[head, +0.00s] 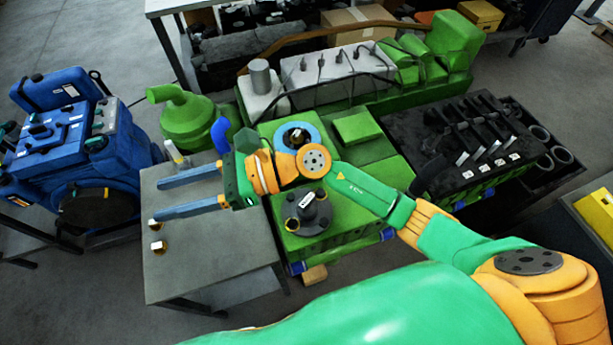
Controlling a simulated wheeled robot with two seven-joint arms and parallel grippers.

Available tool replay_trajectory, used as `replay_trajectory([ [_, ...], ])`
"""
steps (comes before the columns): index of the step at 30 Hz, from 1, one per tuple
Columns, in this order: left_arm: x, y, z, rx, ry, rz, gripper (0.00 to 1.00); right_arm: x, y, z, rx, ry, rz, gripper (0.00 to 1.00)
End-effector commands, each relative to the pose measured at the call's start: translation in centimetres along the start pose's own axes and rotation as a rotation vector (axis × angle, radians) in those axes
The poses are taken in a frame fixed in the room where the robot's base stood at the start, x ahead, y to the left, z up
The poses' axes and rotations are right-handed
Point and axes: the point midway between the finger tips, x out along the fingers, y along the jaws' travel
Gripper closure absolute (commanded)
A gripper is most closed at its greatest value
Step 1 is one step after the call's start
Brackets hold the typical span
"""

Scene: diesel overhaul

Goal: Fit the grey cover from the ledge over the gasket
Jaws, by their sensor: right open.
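A dark grey round cover (316,215) with a raised hub and a white label sits on the near part of the green engine block (372,185). A blue ring (311,129), which looks like the gasket, lies on the block farther back; my right wrist partly hides it. My right gripper (157,200) is open, with two long blue fingers pointing left over the grey table. Nothing shows between the fingers. It is left of the cover and apart from it. My left gripper is not in view.
The grey table (205,262) holds small brass-coloured pieces (157,247) near its left edge; its near part is clear. A green rounded housing (190,120) stands behind it. A blue machine (75,140) is at far left. A black rack with levers (465,140) is right of the block.

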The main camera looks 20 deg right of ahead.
Motion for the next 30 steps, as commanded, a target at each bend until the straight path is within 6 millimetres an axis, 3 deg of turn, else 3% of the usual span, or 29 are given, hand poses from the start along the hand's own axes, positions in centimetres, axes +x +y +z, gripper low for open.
replay_trajectory([
  [1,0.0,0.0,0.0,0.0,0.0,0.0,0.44,-0.8,-0.3,-4.5,-0.188,0.257,0.078,0.45],
  [3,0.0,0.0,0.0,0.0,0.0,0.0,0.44,-4.4,-1.7,-10.5,-0.393,0.626,0.193,0.45],
  [5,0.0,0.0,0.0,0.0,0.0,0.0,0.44,-8.6,-3.5,-13.7,-0.494,0.89,0.268,0.45],
  [6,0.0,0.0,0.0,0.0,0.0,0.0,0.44,-11.4,-4.6,-14.9,-0.531,1.036,0.308,0.45],
  [9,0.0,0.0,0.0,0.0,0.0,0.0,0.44,-16.9,-6.6,-15.8,-0.568,1.3,0.377,0.45],
  [12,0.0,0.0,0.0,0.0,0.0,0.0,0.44,-19.8,-7.4,-15.8,-0.568,1.428,0.41,0.45],
  [20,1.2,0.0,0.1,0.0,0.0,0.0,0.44,-20.3,-7.6,-17.4,-0.562,1.457,0.42,0.45],
  [30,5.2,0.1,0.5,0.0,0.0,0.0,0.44,-19.8,-8.0,-22.9,-0.563,1.453,0.418,0.45],
])
